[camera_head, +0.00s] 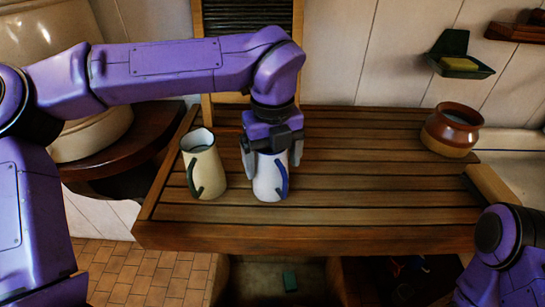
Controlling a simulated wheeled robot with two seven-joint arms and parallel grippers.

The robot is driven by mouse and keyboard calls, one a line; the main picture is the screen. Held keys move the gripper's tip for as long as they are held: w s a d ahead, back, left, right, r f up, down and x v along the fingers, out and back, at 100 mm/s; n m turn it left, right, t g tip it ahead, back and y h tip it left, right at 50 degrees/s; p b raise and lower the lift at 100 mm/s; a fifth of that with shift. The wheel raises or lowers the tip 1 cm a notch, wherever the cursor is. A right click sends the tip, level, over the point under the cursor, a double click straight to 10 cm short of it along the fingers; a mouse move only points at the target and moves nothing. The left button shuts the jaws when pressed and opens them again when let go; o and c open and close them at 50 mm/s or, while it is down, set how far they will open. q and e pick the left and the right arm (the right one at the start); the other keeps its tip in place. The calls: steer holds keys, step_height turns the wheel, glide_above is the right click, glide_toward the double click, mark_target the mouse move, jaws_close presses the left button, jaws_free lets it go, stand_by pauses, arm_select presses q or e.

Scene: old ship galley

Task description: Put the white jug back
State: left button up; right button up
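The white jug (269,184) with a blue handle stands upright on the slatted wooden table (350,191), near its front edge. My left gripper (272,160) points down over it, with one finger on each side of its upper part. I cannot tell whether the fingers touch the jug or leave a small gap. The jug's rim is hidden by the gripper. My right gripper is out of view; only part of my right arm shows at the lower right.
A cream jug (207,168) with a green handle stands close to the left of the white jug. A brown and tan pot (452,131) sits at the table's back right. A washboard (247,17) leans at the back.

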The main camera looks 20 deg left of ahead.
arm_select(q)
steer(key=shift+o, duration=0.5)
steer(key=shift+r, duration=0.35)
step_height(320, 180, up, 12)
steer(key=shift+f, duration=0.15)
